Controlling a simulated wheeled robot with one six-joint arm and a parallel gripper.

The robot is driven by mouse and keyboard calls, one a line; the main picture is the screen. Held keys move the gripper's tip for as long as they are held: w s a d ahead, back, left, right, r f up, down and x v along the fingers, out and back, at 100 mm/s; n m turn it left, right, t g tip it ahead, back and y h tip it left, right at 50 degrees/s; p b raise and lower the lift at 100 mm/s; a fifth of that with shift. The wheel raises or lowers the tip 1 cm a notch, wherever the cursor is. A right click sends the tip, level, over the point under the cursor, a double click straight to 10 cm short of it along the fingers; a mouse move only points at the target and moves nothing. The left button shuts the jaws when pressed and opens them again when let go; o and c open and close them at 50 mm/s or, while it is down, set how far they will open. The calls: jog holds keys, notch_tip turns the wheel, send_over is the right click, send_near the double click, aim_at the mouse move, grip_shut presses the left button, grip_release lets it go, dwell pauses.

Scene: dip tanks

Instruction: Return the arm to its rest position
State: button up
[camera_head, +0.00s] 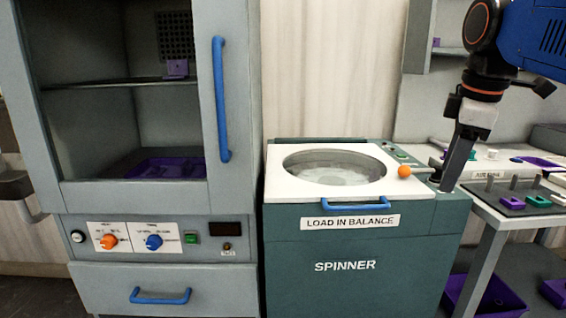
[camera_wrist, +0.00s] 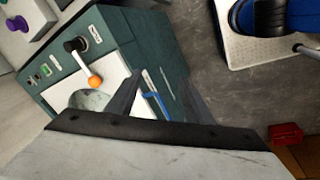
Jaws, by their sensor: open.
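My gripper (camera_head: 456,165) hangs pointing down at the upper right in the head view, just right of the spinner. In the wrist view my gripper (camera_wrist: 158,92) shows two dark fingers spread apart with nothing between them. The teal spinner (camera_head: 350,267) has a white top with a round opening, a blue handle and an orange knob. The spinner also shows in the wrist view (camera_wrist: 138,38), beyond the fingers. I cannot tell from the head view how far the fingertips are from its right edge.
A grey cabinet (camera_head: 242,110) with a blue handle stands at left, holding purple trays. A bench (camera_head: 487,215) at right carries small purple and green parts. A purple bin (camera_head: 500,298) sits below it. A red box (camera_wrist: 286,135) shows low right in the wrist view.

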jog(key=s+a+f+m, duration=0.1)
jog(key=s+f+m, duration=0.3)
jog(key=f, duration=0.5)
jog(key=s+a+f+m+t, duration=0.1)
jog(key=s+f+m, duration=0.3)
jog(key=f, duration=0.6)
jog(key=s+a+f+m, duration=0.1)
jog(key=s+f+m, duration=0.2)
jog(key=f, duration=0.6)
jog(key=shift+s+a+f+m+t, duration=0.25)
jog(key=shift+s+m+t, duration=0.15)
jog(key=shift+s, duration=0.45)
jog(key=shift+r, duration=0.1)
